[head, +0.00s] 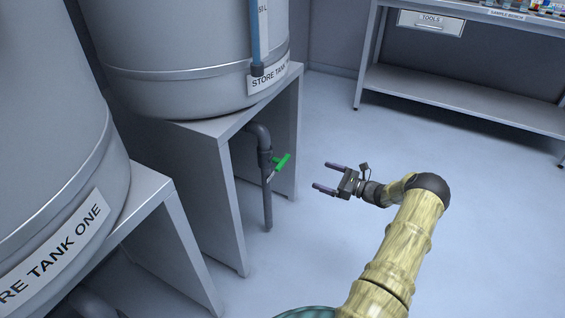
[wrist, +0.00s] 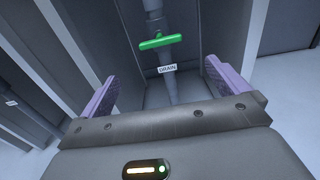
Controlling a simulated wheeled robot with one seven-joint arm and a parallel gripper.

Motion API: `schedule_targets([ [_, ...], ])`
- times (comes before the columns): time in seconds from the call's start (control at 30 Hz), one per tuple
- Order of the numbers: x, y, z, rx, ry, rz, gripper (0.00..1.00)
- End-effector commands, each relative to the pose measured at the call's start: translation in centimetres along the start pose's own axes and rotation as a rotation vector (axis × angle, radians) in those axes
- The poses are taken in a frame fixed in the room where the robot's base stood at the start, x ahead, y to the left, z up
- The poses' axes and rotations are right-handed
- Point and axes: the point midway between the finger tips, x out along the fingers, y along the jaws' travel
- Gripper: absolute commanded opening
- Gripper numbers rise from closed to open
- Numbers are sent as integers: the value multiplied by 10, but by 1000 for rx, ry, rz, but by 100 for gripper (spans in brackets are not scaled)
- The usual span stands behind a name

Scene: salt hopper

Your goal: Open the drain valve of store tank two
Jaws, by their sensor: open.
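The drain valve has a green handle (head: 282,161) on a dark vertical drain pipe (head: 267,205) under store tank two (head: 190,50), whose label is partly cut by a blue tube. In the wrist view the green handle (wrist: 160,42) lies across the pipe (wrist: 170,88), above a small white DRAIN label (wrist: 167,69). My gripper (head: 328,177) is open and empty, to the right of the handle and apart from it. In the wrist view its two purple fingers (wrist: 166,92) stand either side of the pipe, with the handle farther ahead.
Store tank one (head: 50,130) stands on its own stand at the left. The grey stand (head: 228,190) of tank two has side panels around the pipe. A bench (head: 450,95) with a tools drawer (head: 431,23) is at the back right. The floor between is clear.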

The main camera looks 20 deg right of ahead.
Motion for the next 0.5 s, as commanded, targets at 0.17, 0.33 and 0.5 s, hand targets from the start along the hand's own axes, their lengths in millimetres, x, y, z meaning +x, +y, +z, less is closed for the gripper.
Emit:
schedule_targets([
  [0.17, 0, 0, 0, -1, 1, 0, 100],
  [0.33, 3, 1, 0, -1, 2, 3, 100],
  [0.5, 20, 1, -1, -1, 2, 6, 100],
])
